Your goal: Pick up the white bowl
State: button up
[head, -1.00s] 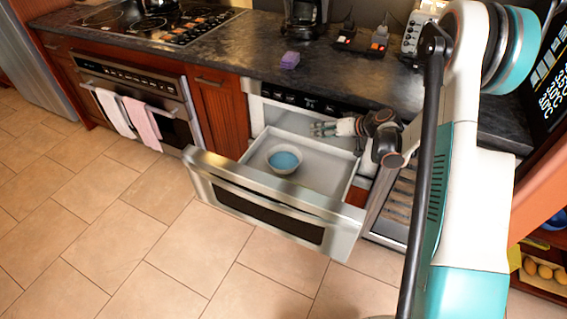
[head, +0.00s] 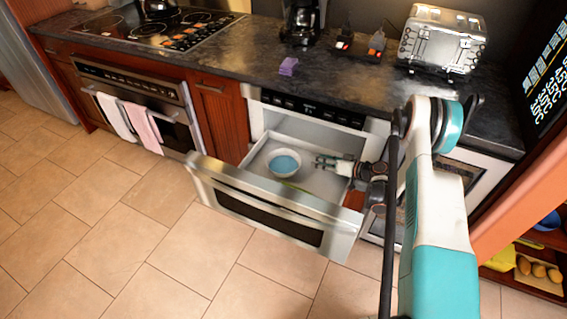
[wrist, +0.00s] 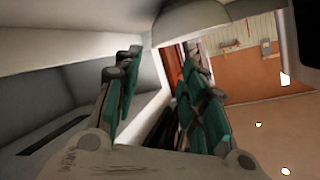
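The white bowl (head: 284,174), blue inside, sits upright in the open microwave drawer (head: 328,188), left of its middle. My gripper (head: 319,162) is inside the drawer area, to the right of the bowl, with its fingers pointing left toward it. A small gap shows between the fingertips and the bowl's rim. In the wrist view my gripper's teal fingers (wrist: 162,68) are spread apart with nothing between them. The bowl does not show in the wrist view.
The drawer's steel front (head: 270,215) stands out over the tiled floor. The dark counter (head: 240,62) above carries a purple sponge-like block (head: 288,66), a coffee maker (head: 302,22) and a toaster (head: 441,40). An oven with towels (head: 140,125) is at the left.

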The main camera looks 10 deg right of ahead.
aim_at(299, 157)
jog(key=b+x, duration=0.1)
jog(key=x, duration=0.3)
jog(key=shift+w+a+f+b, duration=0.15)
jog(key=shift+a+f+b, duration=0.05)
jog(key=shift+f+b, duration=0.1)
jog(key=shift+r+b+x, duration=0.2)
jog(key=shift+b+x, duration=1.25)
jog(key=shift+x, duration=1.85)
grip_shut()
jog(key=shift+r, duration=0.1)
